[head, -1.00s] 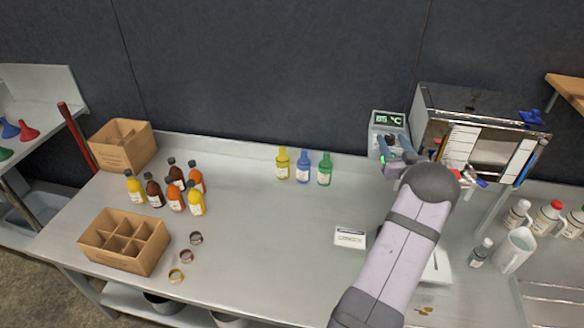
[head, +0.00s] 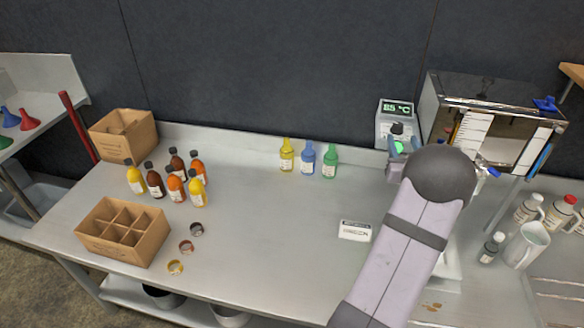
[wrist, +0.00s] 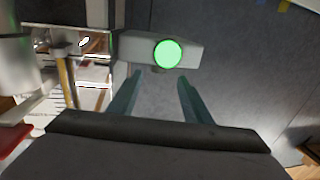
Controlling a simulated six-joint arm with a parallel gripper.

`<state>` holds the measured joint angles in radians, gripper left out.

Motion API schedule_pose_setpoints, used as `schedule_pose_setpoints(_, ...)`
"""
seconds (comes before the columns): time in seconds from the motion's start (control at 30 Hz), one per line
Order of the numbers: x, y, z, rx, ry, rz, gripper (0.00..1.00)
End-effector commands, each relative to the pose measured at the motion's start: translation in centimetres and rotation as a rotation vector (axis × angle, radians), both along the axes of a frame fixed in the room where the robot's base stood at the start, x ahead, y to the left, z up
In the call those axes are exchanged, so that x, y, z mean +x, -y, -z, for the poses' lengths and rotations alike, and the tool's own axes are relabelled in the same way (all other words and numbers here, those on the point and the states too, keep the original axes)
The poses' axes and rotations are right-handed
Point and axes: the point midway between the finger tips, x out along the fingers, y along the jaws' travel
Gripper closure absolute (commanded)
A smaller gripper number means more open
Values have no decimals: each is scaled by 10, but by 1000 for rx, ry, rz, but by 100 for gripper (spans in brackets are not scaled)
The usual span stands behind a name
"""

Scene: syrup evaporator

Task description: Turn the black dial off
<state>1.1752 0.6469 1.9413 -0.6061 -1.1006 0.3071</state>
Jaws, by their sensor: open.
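The grey controller box (head: 383,127) stands at the back right of the table, with a display reading 85 °C. The black dial (head: 397,128) is on its front below the display, and a lit green round button or lamp (head: 398,147) is lower down. My gripper (head: 403,146) is open and empty just in front of the box. In the wrist view, the fingers (wrist: 156,88) are spread below the glowing green disc (wrist: 167,53) on the grey box (wrist: 133,46). The dial's pointing direction is too small to tell.
A shiny metal evaporator (head: 490,92) stands close to the right of the controller. Yellow (head: 286,157), blue (head: 308,160) and green (head: 330,162) bottles stand to its left. A white labelled box (head: 355,231) lies in front. The table's middle is clear.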

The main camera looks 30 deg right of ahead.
Motion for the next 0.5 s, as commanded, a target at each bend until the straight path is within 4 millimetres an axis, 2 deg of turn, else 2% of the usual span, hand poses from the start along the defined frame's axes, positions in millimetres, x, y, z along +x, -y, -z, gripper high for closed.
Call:
schedule_pose_setpoints(0.03, 2, 1, 6, -3, 1, -1, 55)
schedule_pose_setpoints(0.5, 11, 9, 2, -4, 0, -1, 55)
